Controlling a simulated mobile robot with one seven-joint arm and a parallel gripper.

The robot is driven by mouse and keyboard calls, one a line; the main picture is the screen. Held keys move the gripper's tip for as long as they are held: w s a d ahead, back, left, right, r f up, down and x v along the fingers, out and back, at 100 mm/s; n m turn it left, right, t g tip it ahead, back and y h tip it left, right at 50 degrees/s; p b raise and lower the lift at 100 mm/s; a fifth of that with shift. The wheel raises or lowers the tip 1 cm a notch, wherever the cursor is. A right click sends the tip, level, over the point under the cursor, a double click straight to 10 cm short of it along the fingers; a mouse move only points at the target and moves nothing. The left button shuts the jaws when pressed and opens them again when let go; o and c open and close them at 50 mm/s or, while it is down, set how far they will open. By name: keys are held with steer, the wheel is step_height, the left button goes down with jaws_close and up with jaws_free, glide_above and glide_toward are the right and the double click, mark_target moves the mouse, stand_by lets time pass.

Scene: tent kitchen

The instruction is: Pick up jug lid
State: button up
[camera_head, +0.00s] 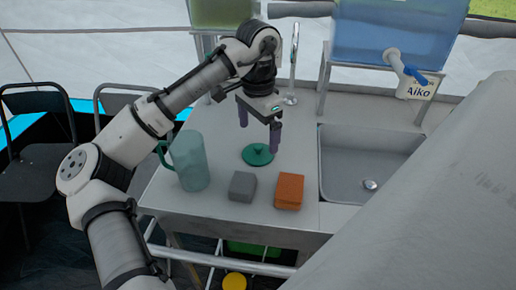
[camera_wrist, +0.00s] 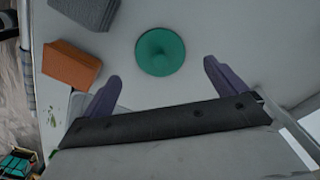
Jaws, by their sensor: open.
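The jug lid (camera_head: 258,154) is a round green disc with a small raised knob, lying flat on the grey counter. It also shows in the wrist view (camera_wrist: 160,51), ahead of my fingers and between their lines. My gripper (camera_head: 258,138) is open and empty above the counter, with its purple fingers spread. In the wrist view my gripper (camera_wrist: 160,75) shows both fingertips apart from the lid. A translucent green jug (camera_head: 190,161) with a handle stands upright to the left of the lid, without a lid on it.
A grey block (camera_head: 242,187) and an orange block (camera_head: 289,191) lie in front of the lid. A metal sink (camera_head: 365,180) is to the right. A tap (camera_head: 292,65) and blue water tank (camera_head: 390,32) stand behind. Chairs (camera_head: 35,115) stand at left.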

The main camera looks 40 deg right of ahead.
mark_target(258, 146)
step_height(258, 146, down, 5)
steer(key=shift+f, duration=0.1)
steer(key=shift+c, duration=0.5)
steer(key=c, duration=0.9)
